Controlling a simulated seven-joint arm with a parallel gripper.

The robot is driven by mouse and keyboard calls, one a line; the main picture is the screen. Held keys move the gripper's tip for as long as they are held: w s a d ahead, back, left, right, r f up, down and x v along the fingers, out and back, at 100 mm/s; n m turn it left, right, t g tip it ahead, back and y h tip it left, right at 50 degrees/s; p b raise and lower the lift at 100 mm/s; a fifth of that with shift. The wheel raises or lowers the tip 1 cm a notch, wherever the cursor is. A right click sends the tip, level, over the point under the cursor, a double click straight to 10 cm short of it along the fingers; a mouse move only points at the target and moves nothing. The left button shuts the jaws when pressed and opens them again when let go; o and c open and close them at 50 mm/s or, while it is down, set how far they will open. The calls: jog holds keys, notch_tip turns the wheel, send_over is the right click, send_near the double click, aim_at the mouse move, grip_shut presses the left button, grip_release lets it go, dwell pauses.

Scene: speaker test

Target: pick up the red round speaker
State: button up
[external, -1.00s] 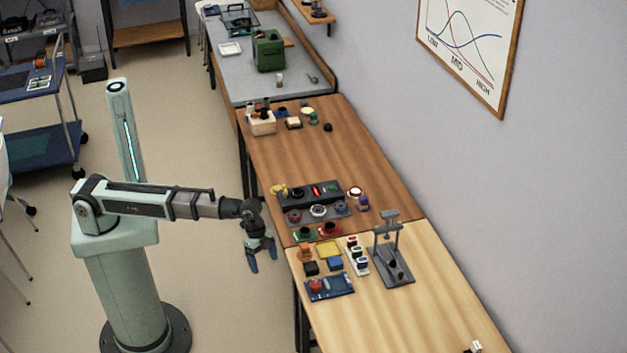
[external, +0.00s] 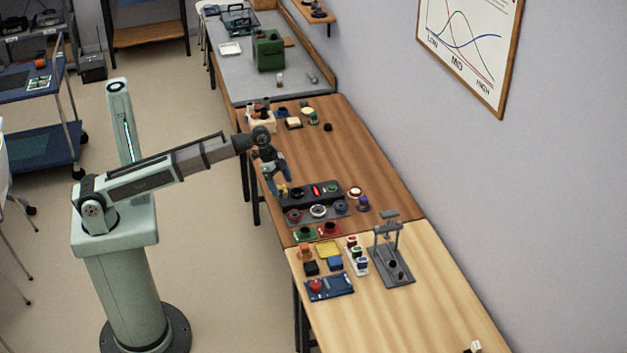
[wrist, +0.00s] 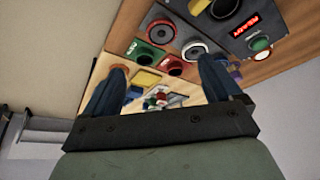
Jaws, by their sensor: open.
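The red round speaker (external: 294,216) has a dark centre and sits on a grey tray at the left edge of the brown table. It also shows in the wrist view (wrist: 160,33), toward the top, beyond the fingertips. My gripper (external: 279,190) is open and empty, with its fingers pointing down. In the external view it hangs near the left end of a dark panel with a red display. In the wrist view its two blue fingers (wrist: 162,68) are spread apart. A red square-based piece (external: 329,228) with a dark round centre lies in front of the tray.
White-ringed and blue round speakers (external: 318,210) share the tray. A green square-based piece (external: 305,233) lies in front. The dark panel (external: 312,194) stands behind. A grey stand (external: 391,250) rises on the pale table. The brown table's middle is clear.

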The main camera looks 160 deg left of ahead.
send_over(295, 214)
jog(key=s+d, duration=0.2)
jog(key=f, duration=0.7)
jog(key=shift+w+f, duration=0.2)
jog(key=shift+f, duration=0.15)
jog(key=shift+x, duration=2.65)
jog(key=shift+s+a, duration=0.1)
jog(key=shift+s, duration=0.05)
jog(key=c, duration=1.1)
